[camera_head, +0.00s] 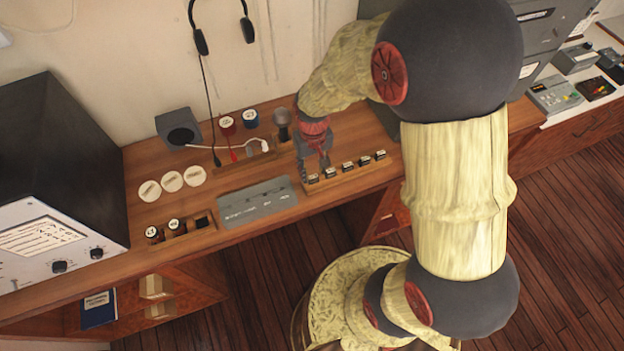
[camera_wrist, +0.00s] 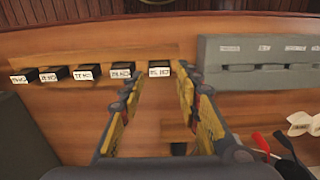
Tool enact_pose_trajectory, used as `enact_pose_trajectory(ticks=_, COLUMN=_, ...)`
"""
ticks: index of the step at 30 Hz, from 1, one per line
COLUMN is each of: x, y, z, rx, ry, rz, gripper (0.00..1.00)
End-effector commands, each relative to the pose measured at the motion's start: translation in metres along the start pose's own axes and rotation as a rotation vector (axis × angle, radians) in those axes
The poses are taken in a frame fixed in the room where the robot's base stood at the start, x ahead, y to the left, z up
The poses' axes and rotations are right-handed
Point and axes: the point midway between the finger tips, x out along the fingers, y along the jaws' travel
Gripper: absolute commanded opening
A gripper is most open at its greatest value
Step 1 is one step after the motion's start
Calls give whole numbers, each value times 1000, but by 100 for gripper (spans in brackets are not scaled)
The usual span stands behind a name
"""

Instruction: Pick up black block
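Several small black blocks with white labels stand in a row in a wooden rack (camera_head: 352,178) on the desk. The leftmost black block (camera_head: 313,178) in the head view is the rightmost one (camera_wrist: 159,69) in the wrist view. My gripper (camera_head: 315,166) points down at this end of the row. In the wrist view my gripper (camera_wrist: 160,82) is open, and that block shows between its fingertips. I cannot tell whether the fingers touch it or how far above it they are. A neighbouring black block (camera_wrist: 122,70) sits just left of the left finger.
A grey labelled plate (camera_head: 255,203) lies left of the rack; it also shows in the wrist view (camera_wrist: 255,80). Behind are a dark cup (camera_head: 281,122), two round jars and a holder with a red-handled tool. White discs (camera_head: 172,181) and a large console (camera_head: 60,180) stand left.

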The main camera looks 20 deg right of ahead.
Motion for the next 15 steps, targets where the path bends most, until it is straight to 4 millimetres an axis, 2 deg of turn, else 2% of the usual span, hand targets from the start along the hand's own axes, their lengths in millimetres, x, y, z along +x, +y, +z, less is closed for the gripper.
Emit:
enact_pose_trajectory(ticks=3, x=19, y=0, z=2, rx=0, ry=-4, rz=0, gripper=33)
enact_pose_trajectory(ticks=6, x=27, y=0, z=1, rx=0, ry=-1, rz=0, gripper=33)
enact_pose_trajectory(ticks=15, x=29, y=0, z=1, rx=0, ry=0, rz=0, gripper=32)
